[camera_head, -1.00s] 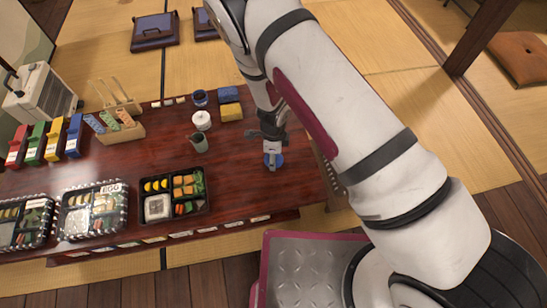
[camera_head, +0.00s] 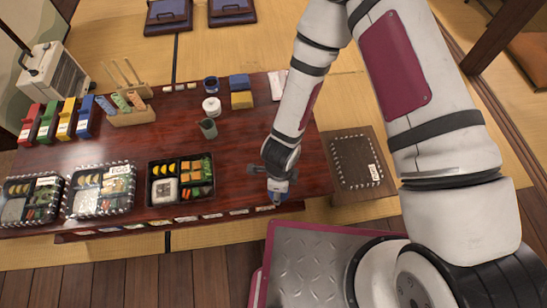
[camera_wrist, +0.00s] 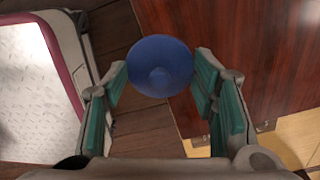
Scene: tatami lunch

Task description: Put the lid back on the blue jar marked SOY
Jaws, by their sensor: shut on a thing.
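My gripper (camera_head: 278,190) is shut on the blue round lid (camera_wrist: 160,66), near the front edge of the low table. In the wrist view the lid sits between the green-padded fingers, its knob facing the camera. It appears over the table edge and the dark floor. The blue jar (camera_head: 211,85) stands at the back of the table, apparently open, far up and left of my gripper. The SOY marking is not legible.
A white lidded jar (camera_head: 212,106) and a grey-green cup (camera_head: 208,128) stand in front of the blue jar. Bento boxes (camera_head: 180,180) line the front left. The red-brown table (camera_head: 245,140) is clear at centre right.

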